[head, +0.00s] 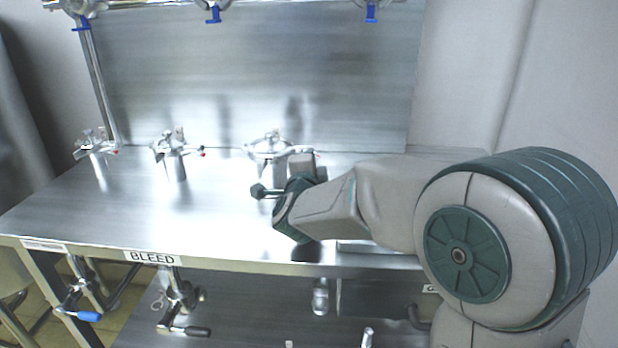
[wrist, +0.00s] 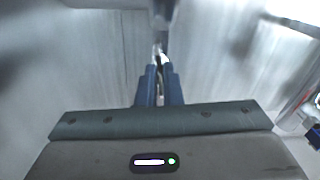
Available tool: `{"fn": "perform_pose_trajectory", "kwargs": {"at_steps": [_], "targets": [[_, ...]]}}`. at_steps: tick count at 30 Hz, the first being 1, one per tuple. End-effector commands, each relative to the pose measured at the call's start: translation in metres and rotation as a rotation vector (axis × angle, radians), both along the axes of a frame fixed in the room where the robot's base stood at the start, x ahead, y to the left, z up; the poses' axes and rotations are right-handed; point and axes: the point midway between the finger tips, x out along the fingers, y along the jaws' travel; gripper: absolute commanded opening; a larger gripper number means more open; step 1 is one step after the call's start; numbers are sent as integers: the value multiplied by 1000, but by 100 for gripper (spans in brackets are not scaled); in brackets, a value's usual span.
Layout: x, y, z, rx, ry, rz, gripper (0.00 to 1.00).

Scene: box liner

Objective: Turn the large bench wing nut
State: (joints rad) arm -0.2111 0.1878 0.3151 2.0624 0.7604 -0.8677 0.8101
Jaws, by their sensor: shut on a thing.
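The large wing nut (head: 268,147) is the biggest and rightmost of three metal wing nuts on the bench. It stands upright, with its wings spread near the back of the bench top. My gripper (wrist: 160,88) is at its right side, and my wrist partly covers its lower right in the head view. In the wrist view the two blue fingers are shut on a thin, shiny metal piece (wrist: 161,62), which appears to be a wing of this nut. The exact contact is hidden in the head view.
A medium wing nut (head: 174,147) and a small wing nut (head: 94,146) stand to the left on the steel bench (head: 110,215). A steel back panel (head: 250,70) rises behind. Below the front edge, left of my arm, are a blue-handled valve (head: 88,316) and a black-handled valve (head: 190,331) under a BLEED label (head: 152,257).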

Motion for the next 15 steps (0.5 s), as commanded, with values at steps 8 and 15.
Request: {"fn": "perform_pose_trajectory", "kwargs": {"at_steps": [8,15], "targets": [[0,0,-3,100,-4,-1,0],[0,0,-1,125,-2,0,0]]}}
